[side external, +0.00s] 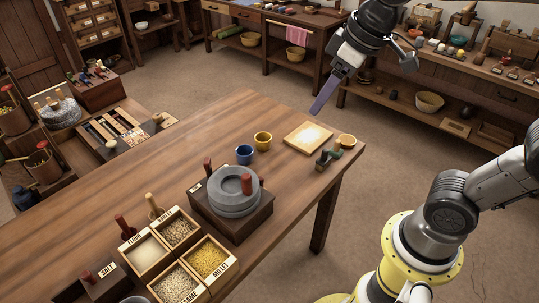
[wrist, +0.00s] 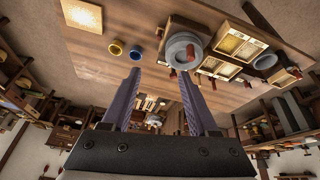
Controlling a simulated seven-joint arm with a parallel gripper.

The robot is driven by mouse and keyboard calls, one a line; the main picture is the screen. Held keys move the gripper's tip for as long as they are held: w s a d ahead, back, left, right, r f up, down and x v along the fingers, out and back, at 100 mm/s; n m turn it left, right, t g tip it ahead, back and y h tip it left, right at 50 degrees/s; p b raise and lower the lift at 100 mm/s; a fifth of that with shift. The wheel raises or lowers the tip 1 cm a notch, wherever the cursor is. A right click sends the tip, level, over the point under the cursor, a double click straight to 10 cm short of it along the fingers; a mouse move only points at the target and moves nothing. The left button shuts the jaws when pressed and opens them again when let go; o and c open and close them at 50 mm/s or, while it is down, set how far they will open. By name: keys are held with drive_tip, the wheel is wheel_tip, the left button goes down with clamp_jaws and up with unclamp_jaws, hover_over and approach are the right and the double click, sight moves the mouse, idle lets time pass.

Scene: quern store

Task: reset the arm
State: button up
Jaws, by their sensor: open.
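My gripper (side external: 316,110) is raised in the air above the far right end of the wooden table (side external: 110,192), clear of everything on it. In the wrist view its two purple-grey fingers (wrist: 158,76) stand apart with nothing between them. In the side external view the fingers overlap, so the gap does not show there. The wrist view sees the table upside down, with the quern and cups beyond the fingertips.
A grey stone quern (side external: 234,190) stands mid-table. A yellow cup (side external: 263,141), blue cup (side external: 244,155), pale board (side external: 308,137), small bowl (side external: 347,141) and brush-like tool (side external: 328,159) lie near the far end. Labelled grain boxes (side external: 210,259) stand at the front. Shelves line the walls.

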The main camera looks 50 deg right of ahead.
drive_tip(key=s+d+f+m, duration=0.1)
drive_tip(key=s+f, duration=0.1)
drive_tip(key=s, duration=0.3)
drive_tip(key=s+d+f+m+t, duration=0.1)
drive_tip(key=s+f, duration=0.1)
drive_tip(key=s, duration=0.4)
drive_tip(key=shift+s+d+f+m, duration=0.15)
drive_tip(key=shift+d+f+m, duration=0.15)
drive_tip(key=shift+d+f, duration=0.05)
drive_tip(key=shift+c, duration=0.2)
